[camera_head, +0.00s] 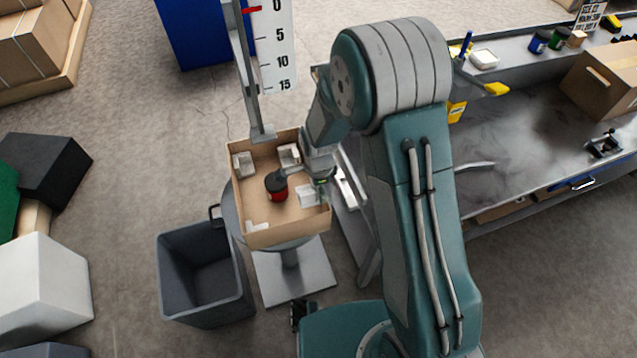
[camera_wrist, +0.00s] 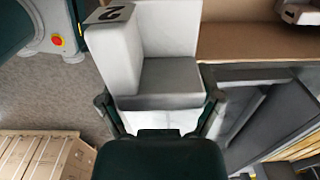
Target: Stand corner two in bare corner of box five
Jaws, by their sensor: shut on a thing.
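My gripper (camera_head: 318,182) is over the right side of the open cardboard box (camera_head: 288,228). It is shut on a white foam corner (camera_head: 307,196) near the box's front right corner. In the wrist view the held corner (camera_wrist: 165,75) bears a black "2" on its top end, with my gripper's fingers (camera_wrist: 158,108) on either side of it. Whether it touches the box floor I cannot tell. Other white corners stand at the back left (camera_head: 243,164), back right (camera_head: 288,155) and front left (camera_head: 257,228) of the box. A red and black object (camera_head: 277,186) sits inside.
The box rests on a round stand (camera_head: 229,205). A grey bin (camera_head: 203,275) stands at the front left. A post with a scale (camera_head: 277,45) rises behind the box. A workbench (camera_head: 530,125) lies to the right.

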